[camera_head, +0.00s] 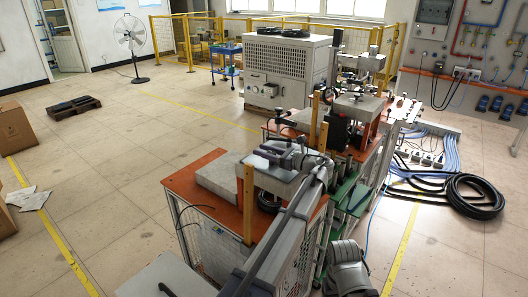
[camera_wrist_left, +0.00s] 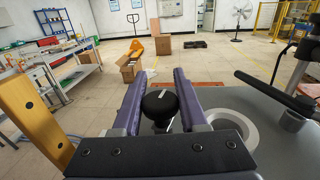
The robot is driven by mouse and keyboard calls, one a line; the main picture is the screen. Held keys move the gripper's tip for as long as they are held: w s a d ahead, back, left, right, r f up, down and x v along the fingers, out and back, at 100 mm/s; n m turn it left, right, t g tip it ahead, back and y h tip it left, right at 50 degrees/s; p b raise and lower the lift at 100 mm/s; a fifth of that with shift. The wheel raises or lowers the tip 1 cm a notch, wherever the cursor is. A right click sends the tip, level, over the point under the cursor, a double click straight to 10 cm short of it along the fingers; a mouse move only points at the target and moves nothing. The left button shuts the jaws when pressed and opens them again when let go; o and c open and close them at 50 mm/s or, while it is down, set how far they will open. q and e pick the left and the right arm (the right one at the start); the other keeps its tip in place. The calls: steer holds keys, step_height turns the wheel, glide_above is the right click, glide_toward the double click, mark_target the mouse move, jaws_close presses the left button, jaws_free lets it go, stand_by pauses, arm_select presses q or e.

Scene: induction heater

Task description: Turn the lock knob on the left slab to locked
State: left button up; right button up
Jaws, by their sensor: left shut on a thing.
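The lock knob (camera_wrist_left: 158,104) is a round black knob with a pale mark on its top, seen in the left wrist view. The mark points away from the wrist, leaning slightly right. My left gripper (camera_wrist_left: 160,88) is shut on the knob, with one purple finger on each side. The grey left slab (camera_wrist_left: 275,105) spreads to the right of the knob, with a pale round ring in it. In the head view the slab (camera_head: 268,178) sits above the orange table, and my left gripper (camera_head: 268,154) is over it. The knob is too hidden there to make out. My right gripper is not in view.
A yellow post (camera_head: 248,205) stands at the slab's front; another (camera_wrist_left: 35,120) shows close left in the wrist view. A black-handled lever (camera_wrist_left: 270,92) lies over the slab's right side. A second similar station (camera_head: 355,106) stands behind. The floor at left is mostly clear.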

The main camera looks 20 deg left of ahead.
mark_target(272, 151)
arm_select(q)
steer(key=shift+t, duration=0.3)
jaws_close()
steer(key=shift+m+t+h, duration=0.5)
steer(key=shift+m+t, duration=0.5)
steer(key=shift+t, duration=0.2)
steer(key=m+t+h, duration=0.1)
steer(key=t, duration=0.1)
steer(key=m+t+h, duration=0.1)
steer(key=m+t, duration=0.1)
steer(key=w+m+t+h, duration=0.1)
steer(key=t+h, duration=0.1)
steer(key=shift+d+m, duration=0.3)
steer(key=shift+d, duration=0.05)
steer(key=m+t+h, duration=0.2)
steer(key=h, duration=0.1)
steer(key=m+t+h, duration=0.1)
steer(key=shift+w+d, duration=0.35)
steer(key=shift+w+d+m+t+h, duration=0.1)
steer(key=shift+d+m+t+h, duration=0.15)
steer(key=shift+m+h, duration=0.5)
steer(key=shift+w+d+m+t+h, duration=0.1)
steer(key=shift+m+t+h, duration=0.3)
steer(key=shift+h, duration=0.65)
steer(key=shift+w+d+m+t+h, duration=0.1)
steer(key=shift+d+m+t+h, duration=0.15)
steer(key=shift+m+h, duration=0.55)
steer(key=shift+h, duration=0.3)
